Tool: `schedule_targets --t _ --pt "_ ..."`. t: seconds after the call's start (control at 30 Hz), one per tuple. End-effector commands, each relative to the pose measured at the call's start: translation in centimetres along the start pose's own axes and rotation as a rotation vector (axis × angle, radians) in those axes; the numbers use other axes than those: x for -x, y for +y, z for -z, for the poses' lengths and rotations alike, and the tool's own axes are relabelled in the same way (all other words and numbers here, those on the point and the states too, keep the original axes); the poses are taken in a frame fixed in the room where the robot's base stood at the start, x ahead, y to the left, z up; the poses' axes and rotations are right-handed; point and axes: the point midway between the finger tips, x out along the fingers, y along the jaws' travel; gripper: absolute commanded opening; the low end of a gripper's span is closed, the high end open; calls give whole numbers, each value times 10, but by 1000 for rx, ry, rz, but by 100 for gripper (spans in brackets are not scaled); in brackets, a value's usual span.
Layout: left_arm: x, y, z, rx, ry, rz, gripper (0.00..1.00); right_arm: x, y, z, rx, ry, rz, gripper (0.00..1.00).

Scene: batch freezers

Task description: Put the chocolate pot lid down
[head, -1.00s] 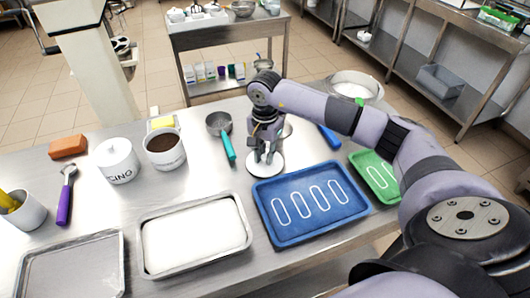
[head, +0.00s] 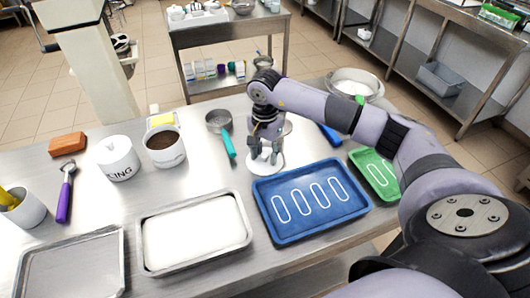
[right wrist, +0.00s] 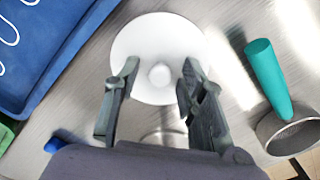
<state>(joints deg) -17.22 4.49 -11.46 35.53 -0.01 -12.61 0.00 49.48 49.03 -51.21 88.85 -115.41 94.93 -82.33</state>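The chocolate pot lid (head: 254,169) is a white disc with a round knob, lying flat on the steel table left of the blue tray. It also shows in the right wrist view (right wrist: 133,42). My right gripper (head: 265,157) is over the lid. In the right wrist view its fingers (right wrist: 160,72) are open, one on each side of the knob, with a gap on both sides. The chocolate pot (head: 165,160) is white, uncovered and shows brown contents. It stands left of the lid, beyond a turquoise-handled pan. My left gripper is not in view.
The blue tray (head: 312,234) with white oval outlines sits close beside the lid. The turquoise-handled pan (head: 228,144) is near it on the left. A white icing pot (head: 117,160) and a white-filled tray (head: 195,271) are further left. Bare table lies in front of the pots.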

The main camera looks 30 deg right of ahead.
Motion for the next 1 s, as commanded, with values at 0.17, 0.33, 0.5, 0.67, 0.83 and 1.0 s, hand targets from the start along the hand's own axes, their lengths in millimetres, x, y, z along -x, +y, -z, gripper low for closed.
schedule_targets --t 0.17,0.33,0.5,0.67,0.83,1.0 --pt "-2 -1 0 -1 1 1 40 13 -1 0 1 2 4 38" --pt "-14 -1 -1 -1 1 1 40 47 -2 1 0 4 7 38" --pt "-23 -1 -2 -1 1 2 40 84 -2 0 1 2 6 38" --pt "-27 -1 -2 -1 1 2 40 110 -1 0 0 1 4 38" --pt "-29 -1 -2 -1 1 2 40 122 0 0 0 0 1 38" --pt "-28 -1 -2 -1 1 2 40 123 0 0 0 0 0 38"
